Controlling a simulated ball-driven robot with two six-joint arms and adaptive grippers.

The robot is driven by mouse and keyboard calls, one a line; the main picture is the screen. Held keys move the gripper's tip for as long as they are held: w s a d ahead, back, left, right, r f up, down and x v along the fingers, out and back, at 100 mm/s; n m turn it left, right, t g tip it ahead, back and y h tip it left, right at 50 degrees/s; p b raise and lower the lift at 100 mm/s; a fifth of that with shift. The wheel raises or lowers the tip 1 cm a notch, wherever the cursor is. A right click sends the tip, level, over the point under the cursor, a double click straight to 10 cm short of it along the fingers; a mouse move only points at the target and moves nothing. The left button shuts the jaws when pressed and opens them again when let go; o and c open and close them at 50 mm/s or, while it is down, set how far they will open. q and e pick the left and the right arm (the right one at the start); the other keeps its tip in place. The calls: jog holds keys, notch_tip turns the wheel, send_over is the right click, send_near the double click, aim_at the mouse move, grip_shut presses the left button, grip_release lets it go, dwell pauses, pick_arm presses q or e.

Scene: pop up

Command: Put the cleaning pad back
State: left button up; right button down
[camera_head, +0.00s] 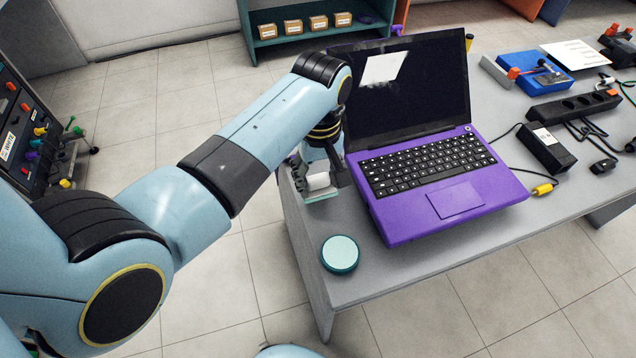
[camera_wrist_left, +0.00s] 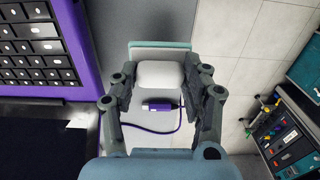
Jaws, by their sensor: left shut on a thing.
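My left gripper (camera_head: 321,177) is over the table's left corner, beside the purple laptop. Its fingers are shut on a small white rounded pad (camera_head: 318,181), which I take to be the cleaning pad. In the left wrist view the white pad (camera_wrist_left: 160,73) lies between the fingers of the left gripper (camera_wrist_left: 159,80). A pale tray with a teal edge (camera_wrist_left: 160,45) shows just behind and below the pad. I cannot tell whether the pad touches the tray. My right gripper is not in view.
The open purple laptop (camera_head: 400,226) stands right of the gripper. A round teal disc (camera_head: 340,254) lies near the table's front edge. A purple plug (camera_wrist_left: 162,106) with a cable shows below the pad. A power strip (camera_head: 573,106) and blue box (camera_head: 535,72) are farther right.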

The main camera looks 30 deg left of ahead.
aim_at(318, 187)
pick_arm(q)
notch_tip(318, 187, down, 4)
jog(key=shift+r, duration=0.2)
jog(key=o, duration=1)
jog(key=shift+r, duration=0.15)
jog(key=shift+r, duration=0.35)
notch_tip(318, 187, up, 10)
jog(key=shift+d+f+p, duration=0.1)
jog(key=shift+p, duration=0.5)
jog(key=shift+r, duration=0.65)
